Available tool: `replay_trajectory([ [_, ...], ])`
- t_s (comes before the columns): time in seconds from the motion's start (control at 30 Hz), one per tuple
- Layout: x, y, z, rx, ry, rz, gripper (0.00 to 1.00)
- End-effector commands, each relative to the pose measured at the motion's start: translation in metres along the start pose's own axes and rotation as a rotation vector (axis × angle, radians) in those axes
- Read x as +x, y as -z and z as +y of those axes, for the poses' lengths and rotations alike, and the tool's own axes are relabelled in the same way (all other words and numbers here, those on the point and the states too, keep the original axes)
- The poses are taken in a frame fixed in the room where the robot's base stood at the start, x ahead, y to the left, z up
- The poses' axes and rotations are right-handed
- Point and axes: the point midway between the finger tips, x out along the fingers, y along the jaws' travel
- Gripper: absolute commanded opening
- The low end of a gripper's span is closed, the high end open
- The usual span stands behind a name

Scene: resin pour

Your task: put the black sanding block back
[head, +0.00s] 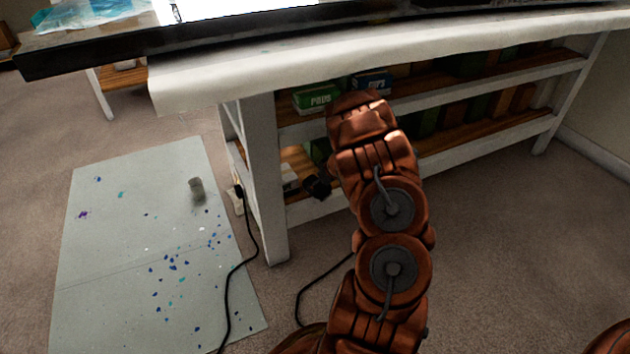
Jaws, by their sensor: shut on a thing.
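My arm reaches up in front of the workbench and bends over toward its shelves. My gripper (318,187) shows only as a small dark shape left of the arm, at the lower shelf near the bench's front leg; the arm hides the rest. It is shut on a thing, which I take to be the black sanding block. The block's own outline cannot be told from the dark gripper.
The workbench (262,170) has a green box (316,98) and a blue box (371,83) on its upper shelf. A grey cup-like thing (196,188) stands on the paint-spotted mat (110,250). A black cable (228,300) crosses the floor. The carpet at right is clear.

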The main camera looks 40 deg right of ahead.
Motion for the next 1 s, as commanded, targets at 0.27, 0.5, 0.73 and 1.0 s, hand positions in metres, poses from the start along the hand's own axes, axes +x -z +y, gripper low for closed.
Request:
replay_trajectory([
  [0.27,0.015,0.019,0.016,0.001,0.006,0.0,0.16],
  [0.5,0.021,0.027,0.024,0.0,0.004,-0.001,0.16],
  [0.73,0.026,0.03,0.028,0.001,0.001,-0.001,0.16],
  [1.0,0.048,0.015,0.029,-0.001,-0.001,-0.001,0.16],
])
